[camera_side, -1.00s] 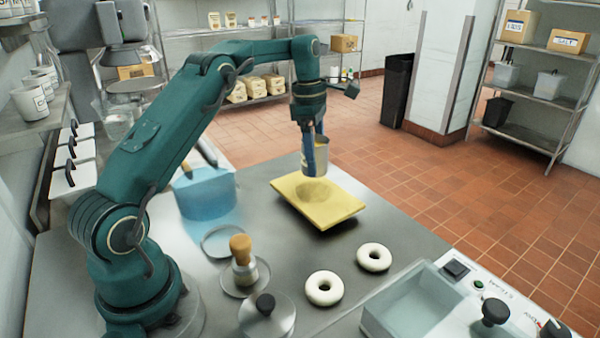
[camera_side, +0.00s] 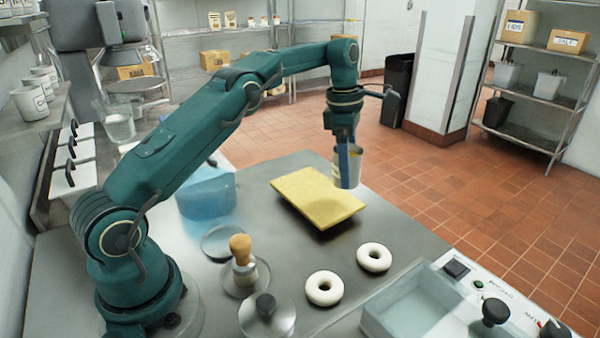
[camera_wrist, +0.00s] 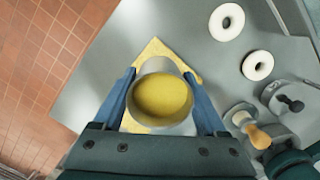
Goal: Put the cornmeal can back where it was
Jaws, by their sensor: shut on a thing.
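The cornmeal can (camera_side: 353,168) is a pale metal can, held upright by my gripper (camera_side: 347,172) near the back right edge of the counter, beyond the yellow board. In the wrist view the can (camera_wrist: 161,97) is open at the top and shows yellow meal inside. The blue fingers of my gripper (camera_wrist: 163,103) close on both its sides. The yellow board (camera_side: 318,198) lies flat on the steel counter, and part of it (camera_wrist: 140,60) shows behind the can in the wrist view. Whether the can's base touches the counter is hard to tell.
Two white bagels (camera_side: 374,257) (camera_side: 324,288) lie in front of the board. A wooden-handled tool (camera_side: 243,262), a round lid (camera_side: 266,314) and a blue tub (camera_side: 205,190) stand left of it. A basin (camera_side: 420,306) is at the front right. The counter's back right edge is close to the can.

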